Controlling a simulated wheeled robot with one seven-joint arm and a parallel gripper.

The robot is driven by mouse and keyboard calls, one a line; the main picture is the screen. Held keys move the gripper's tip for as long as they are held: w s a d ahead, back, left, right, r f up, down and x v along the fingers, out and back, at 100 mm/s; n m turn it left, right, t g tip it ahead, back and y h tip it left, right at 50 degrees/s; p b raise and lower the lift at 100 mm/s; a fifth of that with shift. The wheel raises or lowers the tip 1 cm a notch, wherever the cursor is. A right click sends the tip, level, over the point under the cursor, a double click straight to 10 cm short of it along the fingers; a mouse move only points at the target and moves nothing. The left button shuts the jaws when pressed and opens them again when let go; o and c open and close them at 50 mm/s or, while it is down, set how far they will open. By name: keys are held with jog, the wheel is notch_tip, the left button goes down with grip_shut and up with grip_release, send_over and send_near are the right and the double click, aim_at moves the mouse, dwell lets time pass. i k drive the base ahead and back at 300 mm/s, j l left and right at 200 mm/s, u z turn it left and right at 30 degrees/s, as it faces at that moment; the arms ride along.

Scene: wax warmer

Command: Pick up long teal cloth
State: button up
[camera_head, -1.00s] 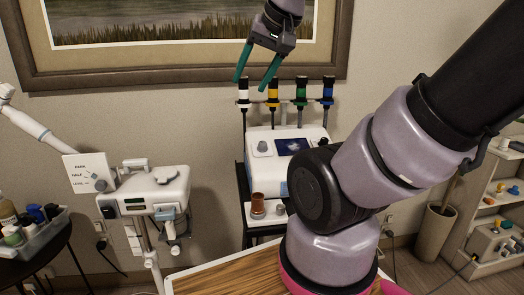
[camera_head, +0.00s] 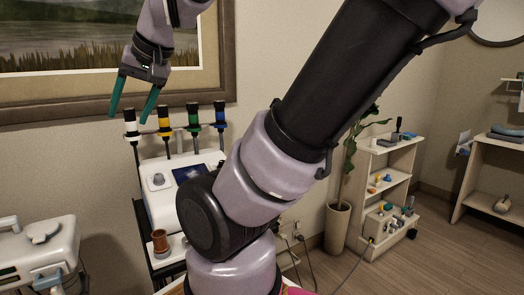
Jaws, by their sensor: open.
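My gripper (camera_head: 130,117) is at the upper left, raised in front of the wall picture. Its two teal fingers are apart and point down, with nothing between them. No long teal cloth can be made out for certain. A folded blue-grey cloth-like item (camera_head: 507,131) lies on the shelf at the far right, partly cut off by the picture edge. A small bluish item (camera_head: 464,143) shows at that shelf's left side, too small to tell. My gripper is far from both.
A white machine (camera_head: 160,200) with several coloured-top handpieces stands below my gripper. Another white device (camera_head: 40,245) is at the lower left. A potted plant (camera_head: 338,225) and a low shelf (camera_head: 400,160) with small items stand right of my arm. The floor at right is clear.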

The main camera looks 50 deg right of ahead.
aim_at(407, 136)
jog(key=z, duration=2.75)
jog(key=i+l+z, duration=0.25)
jog(key=i, duration=0.35)
jog(key=i+l+z, duration=0.25)
jog(key=i, duration=0.4)
jog(key=i+l+z, duration=0.3)
jog(key=i, duration=0.3)
jog(key=j, duration=0.1)
